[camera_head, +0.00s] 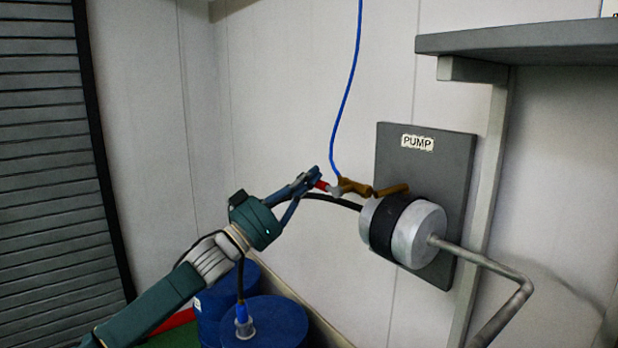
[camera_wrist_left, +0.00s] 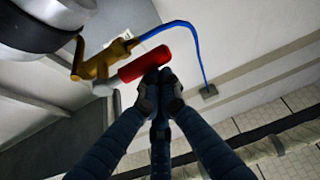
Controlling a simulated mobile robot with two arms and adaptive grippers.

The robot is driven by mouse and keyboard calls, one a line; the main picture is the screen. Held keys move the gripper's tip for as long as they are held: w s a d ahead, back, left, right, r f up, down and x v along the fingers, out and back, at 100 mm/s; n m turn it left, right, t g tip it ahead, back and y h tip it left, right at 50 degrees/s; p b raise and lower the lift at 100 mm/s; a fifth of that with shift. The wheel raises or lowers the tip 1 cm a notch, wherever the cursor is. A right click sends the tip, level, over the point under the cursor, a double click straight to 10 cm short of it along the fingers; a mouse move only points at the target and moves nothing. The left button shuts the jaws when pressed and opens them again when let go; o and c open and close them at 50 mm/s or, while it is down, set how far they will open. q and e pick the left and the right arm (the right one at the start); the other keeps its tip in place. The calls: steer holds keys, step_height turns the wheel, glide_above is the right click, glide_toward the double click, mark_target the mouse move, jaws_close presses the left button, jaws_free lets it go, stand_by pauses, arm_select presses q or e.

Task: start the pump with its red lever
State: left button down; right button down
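The pump is a silver and black cylinder (camera_head: 414,232) on a grey wall plate labelled PUMP (camera_head: 418,143). A brass valve (camera_head: 353,187) sits at its left, and the red lever (camera_head: 322,185) shows at the valve's left end. In the left wrist view the red lever (camera_wrist_left: 144,68) lies beside the brass valve (camera_wrist_left: 100,60), its length mostly uncovered. My left gripper (camera_head: 314,175) is at the lever. In the left wrist view its fingertips (camera_wrist_left: 160,88) are drawn together right beside the lever; whether they touch it I cannot tell. My right gripper is out of view.
A blue hose (camera_head: 346,100) hangs down to the valve. A black hose (camera_head: 330,198) runs left from the pump. Blue drums (camera_head: 275,320) stand below my arm. A grey shelf (camera_head: 530,40) and its bracket are at the right, with a metal pipe (camera_head: 490,262) below.

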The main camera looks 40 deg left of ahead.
arm_select(q)
steer(key=shift+f, duration=0.15)
step_height(320, 180, up, 4)
steer(key=p, duration=0.4)
steer(key=b+v, duration=0.4)
steer(key=v, duration=0.5)
steer(key=shift+b, duration=0.35)
steer(key=shift+a+f, duration=0.1)
steer(key=shift+a, duration=0.05)
